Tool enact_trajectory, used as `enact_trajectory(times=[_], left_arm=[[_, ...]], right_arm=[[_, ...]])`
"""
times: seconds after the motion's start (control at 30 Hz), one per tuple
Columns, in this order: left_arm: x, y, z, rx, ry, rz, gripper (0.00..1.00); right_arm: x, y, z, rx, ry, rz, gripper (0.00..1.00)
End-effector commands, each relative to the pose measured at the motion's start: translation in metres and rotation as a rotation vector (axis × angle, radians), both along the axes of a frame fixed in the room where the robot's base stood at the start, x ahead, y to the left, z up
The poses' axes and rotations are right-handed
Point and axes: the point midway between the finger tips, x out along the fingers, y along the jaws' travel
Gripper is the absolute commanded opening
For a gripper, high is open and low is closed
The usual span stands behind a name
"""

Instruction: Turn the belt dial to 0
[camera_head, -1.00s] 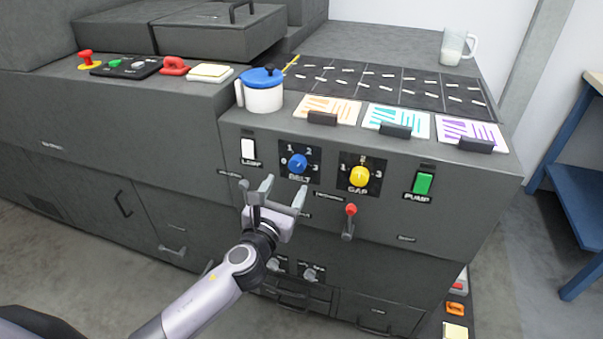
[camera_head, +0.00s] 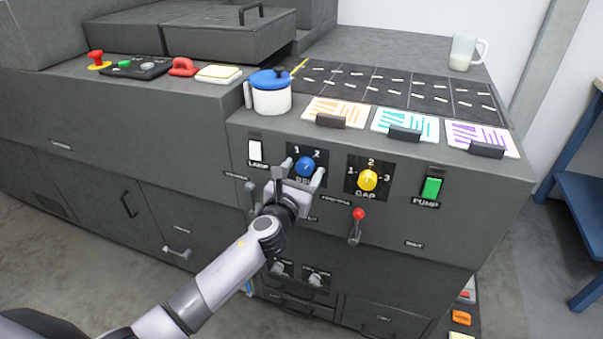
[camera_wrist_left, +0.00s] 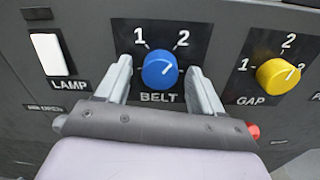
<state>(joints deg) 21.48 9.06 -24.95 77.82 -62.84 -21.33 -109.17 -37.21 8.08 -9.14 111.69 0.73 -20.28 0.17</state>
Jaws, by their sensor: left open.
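The blue belt dial (camera_head: 306,167) sits on a black plate on the machine's front panel. In the left wrist view the belt dial (camera_wrist_left: 160,71) shows a light pointer mark toward its upper right, roughly toward the 2. The marks 1 and 2 show above it; the lower marks are hidden behind my fingers. My left gripper (camera_head: 304,172) is open, with a finger on each side of the dial. In the left wrist view the left gripper (camera_wrist_left: 158,76) shows gaps between fingers and dial. My right gripper is not in view.
The yellow gap dial (camera_head: 368,180) is to the right, with a red-tipped lever (camera_head: 357,224) below. The white lamp switch (camera_head: 255,150) is to the left, the green pump switch (camera_head: 431,188) farther right. A blue-lidded pot (camera_head: 270,95) stands on the ledge above.

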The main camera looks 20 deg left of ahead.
Motion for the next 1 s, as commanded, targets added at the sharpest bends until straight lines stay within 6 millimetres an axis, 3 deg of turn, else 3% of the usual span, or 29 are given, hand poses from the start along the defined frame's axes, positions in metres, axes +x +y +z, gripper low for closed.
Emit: enact_trajectory(times=[0.03,0.2,0.63,1.0], left_arm=[[-0.0001,-0.0001,0.0001,0.000,0.000,0.000,0.67],[-0.0002,-0.0001,0.0001,0.000,0.000,0.000,0.12],[-0.0005,-0.0002,-0.0004,-0.069,0.002,0.000,0.11],[-0.0006,-0.0004,-0.0008,-0.358,0.012,0.000,0.11]], right_arm=[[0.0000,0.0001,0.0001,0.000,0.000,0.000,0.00],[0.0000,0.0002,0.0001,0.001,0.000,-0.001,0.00],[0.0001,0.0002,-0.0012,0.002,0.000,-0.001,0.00],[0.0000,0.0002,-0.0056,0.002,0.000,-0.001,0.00]])
